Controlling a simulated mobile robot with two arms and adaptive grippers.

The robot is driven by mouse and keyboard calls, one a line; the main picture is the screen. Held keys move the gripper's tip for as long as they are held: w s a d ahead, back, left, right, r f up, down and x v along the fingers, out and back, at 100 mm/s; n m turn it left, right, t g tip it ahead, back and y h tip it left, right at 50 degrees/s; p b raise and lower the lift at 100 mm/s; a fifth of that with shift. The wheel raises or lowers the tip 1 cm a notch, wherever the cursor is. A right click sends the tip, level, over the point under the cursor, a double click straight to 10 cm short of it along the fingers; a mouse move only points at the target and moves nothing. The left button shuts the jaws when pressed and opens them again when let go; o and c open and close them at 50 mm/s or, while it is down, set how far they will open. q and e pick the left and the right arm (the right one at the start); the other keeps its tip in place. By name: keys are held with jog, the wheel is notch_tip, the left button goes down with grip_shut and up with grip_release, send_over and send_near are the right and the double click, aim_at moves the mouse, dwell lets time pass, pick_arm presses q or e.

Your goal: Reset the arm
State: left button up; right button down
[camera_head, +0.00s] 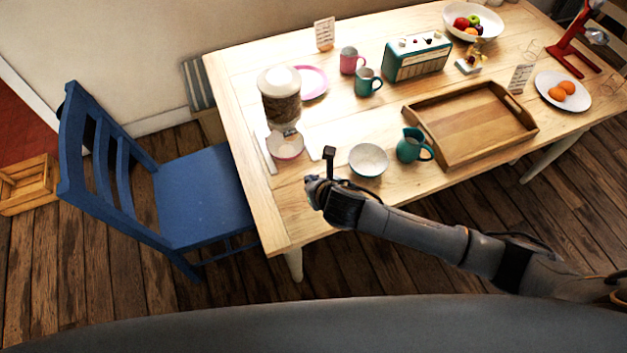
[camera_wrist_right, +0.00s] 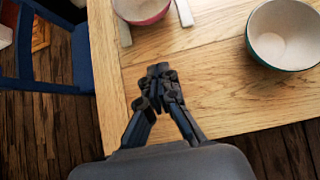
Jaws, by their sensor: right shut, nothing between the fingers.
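My right arm reaches in from the right in the head view. Its gripper (camera_head: 312,188) hangs over the near edge of the wooden table (camera_head: 290,220), left of the middle. In the right wrist view the right gripper (camera_wrist_right: 160,72) is shut with its fingertips together and nothing between them. It is apart from the bowls near it. My left gripper is not in view.
Near the gripper are a white-and-teal bowl (camera_head: 368,160), a pink bowl (camera_head: 286,146) under a cereal dispenser (camera_head: 281,95), and a teal jug (camera_head: 412,146). A wooden tray (camera_head: 470,125) lies to the right. A blue chair (camera_head: 200,195) stands left of the table.

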jog(key=s+d+r+n+g+h, duration=0.1)
jog(key=s+d+r+n+g, duration=0.15)
jog(key=s+d+n, duration=1.1)
jog(key=s+d+r+n+g+h, duration=0.3)
jog(key=s+n, duration=0.6)
jog(key=n, duration=1.2)
notch_tip(320, 180, down, 30)
jog(key=s+y+b, duration=0.1)
jog(key=s+b, duration=0.1)
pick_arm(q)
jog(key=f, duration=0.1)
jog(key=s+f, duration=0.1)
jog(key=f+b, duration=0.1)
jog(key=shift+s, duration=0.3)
pick_arm(e)
jog(key=s+d+f+g, duration=0.1)
jog(key=s+d+f, duration=0.1)
jog(key=s+f, duration=0.6)
jog(key=s+d+f+g, duration=0.1)
jog(key=s+f, duration=0.7)
jog(key=shift+d+f, duration=0.3)
jog(key=shift+d, duration=0.1)
